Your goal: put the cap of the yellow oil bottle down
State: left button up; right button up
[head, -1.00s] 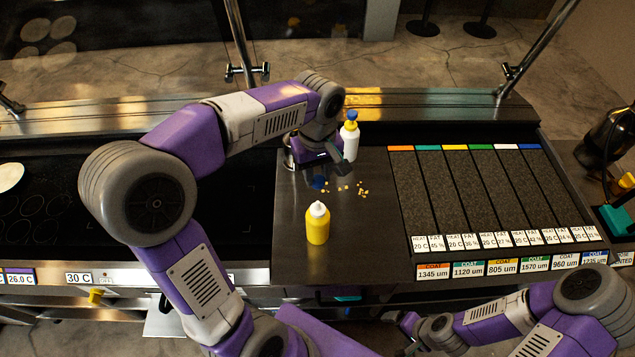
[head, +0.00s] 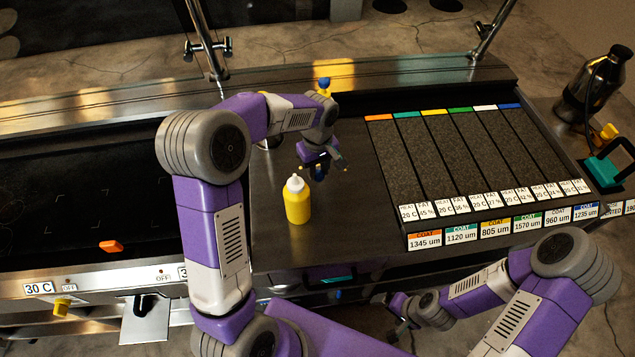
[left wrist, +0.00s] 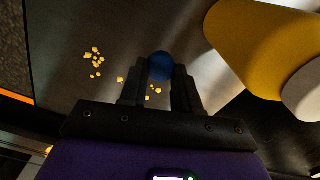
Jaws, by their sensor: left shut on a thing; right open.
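The yellow oil bottle (head: 297,204) stands upright on the steel counter, with a white nozzle on top and no cap over it. It also shows large at the right of the left wrist view (left wrist: 262,45). My left gripper (head: 322,170) is just behind and right of the bottle, pointing down and shut on a dark blue cap (left wrist: 160,66). The cap sits between the fingertips, low over the counter; I cannot tell whether it touches the surface. My right gripper (head: 398,322) is open and empty at the bottom, in front of the counter.
Yellow crumbs (left wrist: 94,57) lie on the counter near the cap. A blue-topped bottle (head: 324,88) stands behind my left wrist. A rack of dark strips with coloured ends (head: 455,155) is to the right. The counter (head: 270,235) around the yellow bottle has free room.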

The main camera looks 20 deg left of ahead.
aim_at(318, 189)
pick_arm(q)
notch_tip(318, 189, down, 6)
jog(key=shift+r+b, duration=0.1)
jog(key=shift+b, duration=0.45)
jog(key=shift+r, duration=0.1)
jog(key=shift+f+b, duration=0.35)
jog(key=shift+f, duration=0.15)
jog(key=o, duration=1)
jog(key=shift+r, duration=0.1)
jog(key=shift+r+p, duration=0.25)
jog(key=shift+p, duration=0.05)
notch_tip(318, 189, up, 12)
jog(key=shift+r+p, duration=0.15)
jog(key=shift+p, duration=1.1)
